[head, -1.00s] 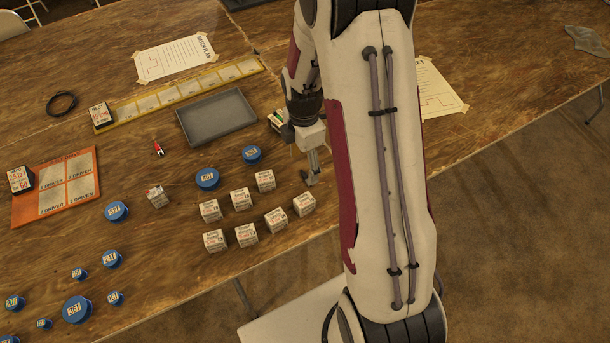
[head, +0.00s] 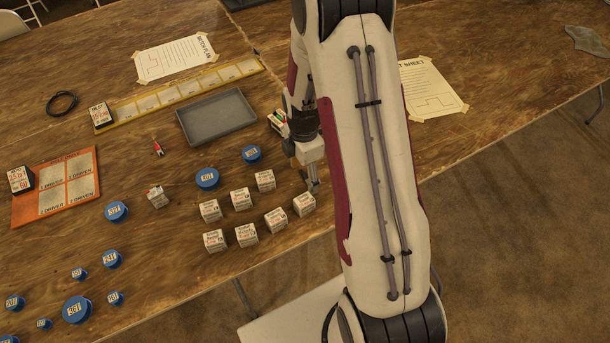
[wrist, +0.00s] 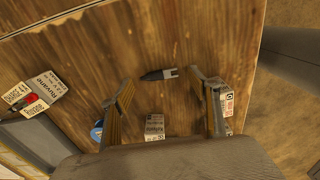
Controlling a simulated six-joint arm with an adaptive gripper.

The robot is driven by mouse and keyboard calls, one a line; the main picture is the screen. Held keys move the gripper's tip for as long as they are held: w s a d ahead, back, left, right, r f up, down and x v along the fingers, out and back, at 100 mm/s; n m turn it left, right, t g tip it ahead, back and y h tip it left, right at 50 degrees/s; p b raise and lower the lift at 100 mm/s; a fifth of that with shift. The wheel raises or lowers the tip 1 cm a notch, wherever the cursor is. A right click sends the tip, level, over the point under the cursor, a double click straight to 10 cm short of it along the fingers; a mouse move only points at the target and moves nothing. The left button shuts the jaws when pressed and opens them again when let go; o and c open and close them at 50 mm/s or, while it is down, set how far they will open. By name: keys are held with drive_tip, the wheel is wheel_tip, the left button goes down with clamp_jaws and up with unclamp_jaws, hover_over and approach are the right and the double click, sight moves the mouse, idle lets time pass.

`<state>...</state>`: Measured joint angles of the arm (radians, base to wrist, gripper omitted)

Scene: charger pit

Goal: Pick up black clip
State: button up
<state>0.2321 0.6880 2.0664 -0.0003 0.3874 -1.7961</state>
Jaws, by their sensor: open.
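The black clip (wrist: 158,75) lies on the wooden table in the wrist view, its dark pointed end to the left and its grey end to the right. My gripper (wrist: 160,80) is open, with one finger on each side of the clip in that view. The right fingertip looks close to the clip's grey end. I cannot tell how high the fingers are above the table. In the head view my gripper (head: 313,182) is beside the white boxes, partly behind my arm, and I cannot make out the clip.
A white box (head: 303,204) stands close to my gripper, with several more to its left. Blue round pieces (head: 207,178) lie beyond them. A grey tray (head: 216,117) and a yellow strip (head: 180,92) lie farther back. The table's edge is close to the right.

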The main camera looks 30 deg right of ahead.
sight(304, 177)
drive_tip(key=c, duration=0.8)
drive_tip(key=shift+c, duration=0.2)
drive_tip(key=shift+r, duration=0.15)
wheel_tip(304, 177, up, 10)
idle(0.4)
